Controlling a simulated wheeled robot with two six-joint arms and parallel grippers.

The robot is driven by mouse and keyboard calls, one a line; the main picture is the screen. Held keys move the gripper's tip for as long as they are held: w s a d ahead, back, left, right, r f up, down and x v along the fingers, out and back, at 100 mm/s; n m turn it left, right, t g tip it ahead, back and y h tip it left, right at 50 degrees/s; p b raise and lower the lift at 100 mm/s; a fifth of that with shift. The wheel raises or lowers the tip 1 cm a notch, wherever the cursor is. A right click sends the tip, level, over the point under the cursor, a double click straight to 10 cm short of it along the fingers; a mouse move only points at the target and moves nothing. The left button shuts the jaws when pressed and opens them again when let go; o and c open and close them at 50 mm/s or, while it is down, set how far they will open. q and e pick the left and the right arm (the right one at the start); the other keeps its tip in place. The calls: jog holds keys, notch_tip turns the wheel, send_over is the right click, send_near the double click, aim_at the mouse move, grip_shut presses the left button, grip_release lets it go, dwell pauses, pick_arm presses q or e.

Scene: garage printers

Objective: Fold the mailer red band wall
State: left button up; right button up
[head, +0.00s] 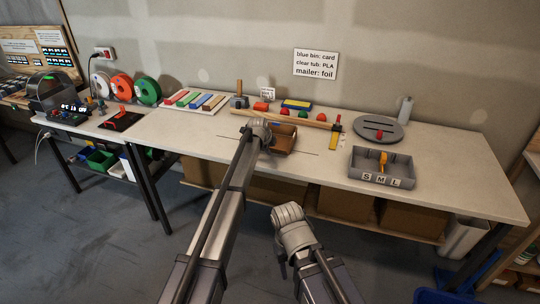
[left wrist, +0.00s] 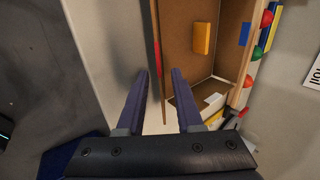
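The mailer is an open brown cardboard box (head: 284,139) on the table, just right of my left gripper (head: 264,133) in the head view. In the left wrist view its inside (left wrist: 190,72) shows, with a yellow piece (left wrist: 202,38) in it. A thin upright wall with a red band (left wrist: 157,62) stands at its left side. My left gripper (left wrist: 164,78) is open, its two fingers apart, with the wall's line running between them in the picture; I see no clear contact. My right arm is folded low in front of the table; its fingers are not clear.
A grey S, M, L tray (head: 382,176) and a round grey disc (head: 378,130) stand to the right. Behind the mailer lies a wooden bar (head: 290,120) with coloured knobs near it. Spools (head: 121,87) stand far left. The table's front left is clear.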

pick_arm(q)
jog(key=shift+x, duration=0.8)
jog(key=shift+r, duration=0.1)
grip_shut()
jog(key=shift+b, duration=0.3)
dwell(0.5)
